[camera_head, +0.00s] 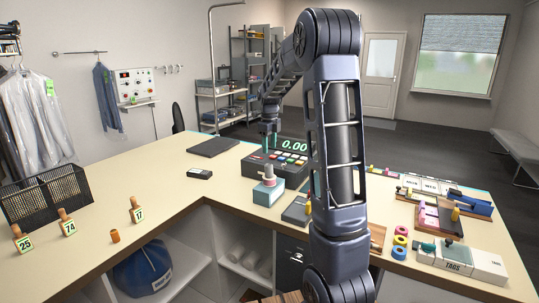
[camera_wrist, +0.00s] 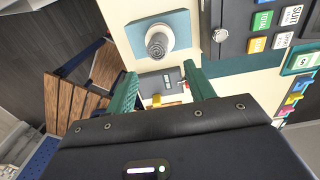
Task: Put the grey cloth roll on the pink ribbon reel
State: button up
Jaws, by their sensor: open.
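A grey roll with a spiral end (camera_wrist: 157,42), which looks like the cloth roll, stands on a pale round base on a blue-grey box. In the head view, the roll (camera_head: 269,170) is beside the cash register, its base looking pinkish. My gripper (camera_head: 270,149) is above it; its green fingers are apart and empty in the wrist view (camera_wrist: 161,88). In that view the roll lies beyond the fingertips, not between them.
The cash register (camera_head: 281,166) stands close behind the box. A dark flat device (camera_head: 297,211) lies to the box's right. My arm hides part of the counter. A wire basket (camera_head: 45,197) and numbered tags (camera_head: 67,223) stand at left, with bare counter (camera_head: 165,185) between.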

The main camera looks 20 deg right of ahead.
jog(key=s+r+n+t, duration=0.1)
jog(key=s+r+n, duration=0.4)
jog(key=s, duration=0.4)
jog(key=s+r+n+t, duration=0.1)
jog(key=s+r+n, duration=0.1)
jog(key=s+n, duration=0.65)
jog(key=s+f+n+t, duration=0.2)
jog(key=s+f+n, duration=0.1)
jog(key=s+n, duration=1)
jog(key=s, duration=0.6)
jog(key=shift+s+t, duration=0.2)
jog(key=shift+t, duration=0.1)
